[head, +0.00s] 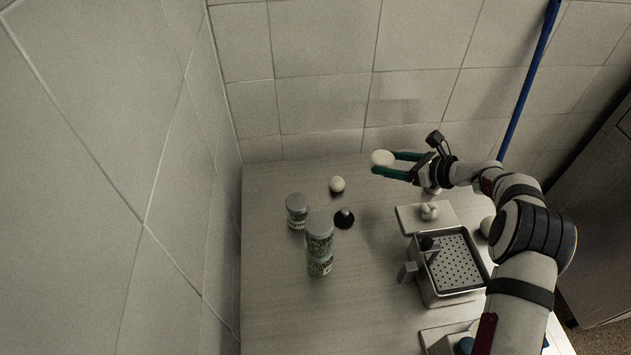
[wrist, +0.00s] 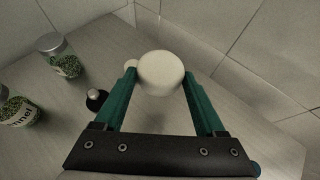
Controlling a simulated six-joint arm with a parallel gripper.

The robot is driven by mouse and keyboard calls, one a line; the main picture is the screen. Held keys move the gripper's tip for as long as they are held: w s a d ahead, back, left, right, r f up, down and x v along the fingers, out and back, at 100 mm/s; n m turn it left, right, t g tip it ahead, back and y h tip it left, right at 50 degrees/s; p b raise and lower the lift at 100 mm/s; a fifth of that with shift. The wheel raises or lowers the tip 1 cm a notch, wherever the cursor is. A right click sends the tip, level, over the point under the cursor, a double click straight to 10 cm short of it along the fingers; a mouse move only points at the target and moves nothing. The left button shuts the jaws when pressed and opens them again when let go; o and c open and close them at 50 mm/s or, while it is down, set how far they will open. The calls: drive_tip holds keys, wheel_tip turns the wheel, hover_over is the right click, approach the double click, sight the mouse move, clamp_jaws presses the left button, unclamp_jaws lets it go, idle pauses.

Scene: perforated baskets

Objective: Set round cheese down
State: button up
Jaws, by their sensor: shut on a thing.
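The round cheese (head: 382,158) is a pale, short cylinder held at the tips of my gripper's green fingers. It also shows in the wrist view (wrist: 160,73), between the two fingertips. My gripper (head: 384,164) is shut on the cheese and points left, toward the back of the table. The cheese appears to be above the tabletop (head: 280,260); its exact height cannot be told.
A round white item (head: 337,184) and a black-based object (head: 344,218) stand left of the gripper. Several glass jars (head: 297,211) stand at the left. A perforated metal basket (head: 453,262) and a white board (head: 412,217) with pale items are nearer the arm. Tiled walls border the table.

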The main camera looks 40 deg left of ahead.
drive_tip(key=s+a+n+g, duration=0.2)
drive_tip(key=s+a, duration=0.4)
drive_tip(key=a, duration=0.4)
hover_over(299, 186)
drive_tip(key=f, duration=0.6)
drive_tip(key=shift+d+f, duration=0.25)
drive_tip(key=shift+f, duration=0.1)
drive_tip(key=f, duration=0.4)
drive_tip(key=shift+a, duration=0.25)
drive_tip(key=shift+f, duration=0.15)
drive_tip(key=shift+f, duration=0.1)
